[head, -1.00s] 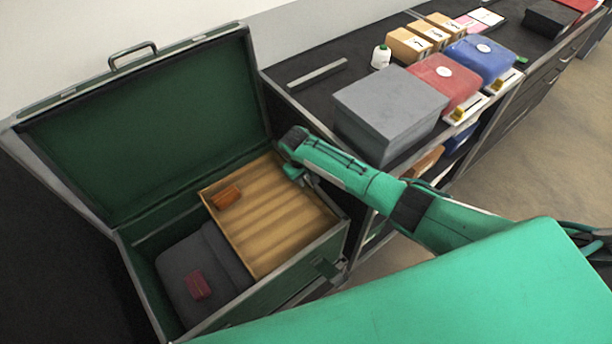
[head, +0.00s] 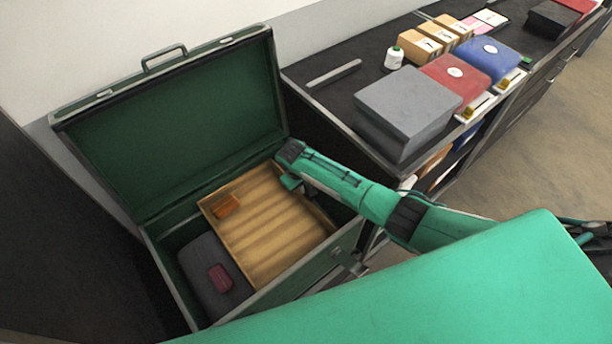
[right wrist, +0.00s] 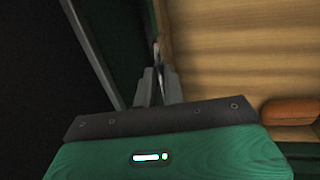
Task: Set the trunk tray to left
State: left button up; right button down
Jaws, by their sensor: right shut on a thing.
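The trunk tray (head: 272,240) is a light wooden, ribbed tray inside the open green trunk (head: 152,238). It covers the middle and right of the trunk, with a gap at its right end and a wider opening at its left. My right gripper (head: 291,183) is at the tray's back right edge. In the right wrist view, my right gripper (right wrist: 158,88) is shut on the tray's thin wall (right wrist: 165,28). An orange item (head: 227,206) lies in the tray's back left corner, also in the right wrist view (right wrist: 290,111). My left gripper is out of view.
Dark folded cloth (head: 203,258) with a maroon item (head: 220,278) on it lies at the trunk's left, below the tray. The raised lid (head: 180,125) stands behind. A counter with a grey box (head: 408,108), red box (head: 452,82) and blue box (head: 486,58) is at right.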

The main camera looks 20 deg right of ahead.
pick_arm(q)
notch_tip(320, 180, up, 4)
jog(key=p, duration=0.2)
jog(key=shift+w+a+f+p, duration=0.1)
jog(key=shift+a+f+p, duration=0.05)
jog(key=shift+p, duration=0.2)
pick_arm(e)
jog(key=s+a, duration=0.3)
jog(key=a, duration=0.5)
jog(key=s+a, duration=0.3)
jog(key=a, duration=0.6)
jog(key=shift+s+a, duration=0.15)
jog(key=shift+a, duration=0.05)
jog(key=c, duration=1.5)
grip_release()
jog(key=shift+a, duration=0.1)
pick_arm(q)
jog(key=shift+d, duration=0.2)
pick_arm(e)
jog(key=shift+r, duration=0.1)
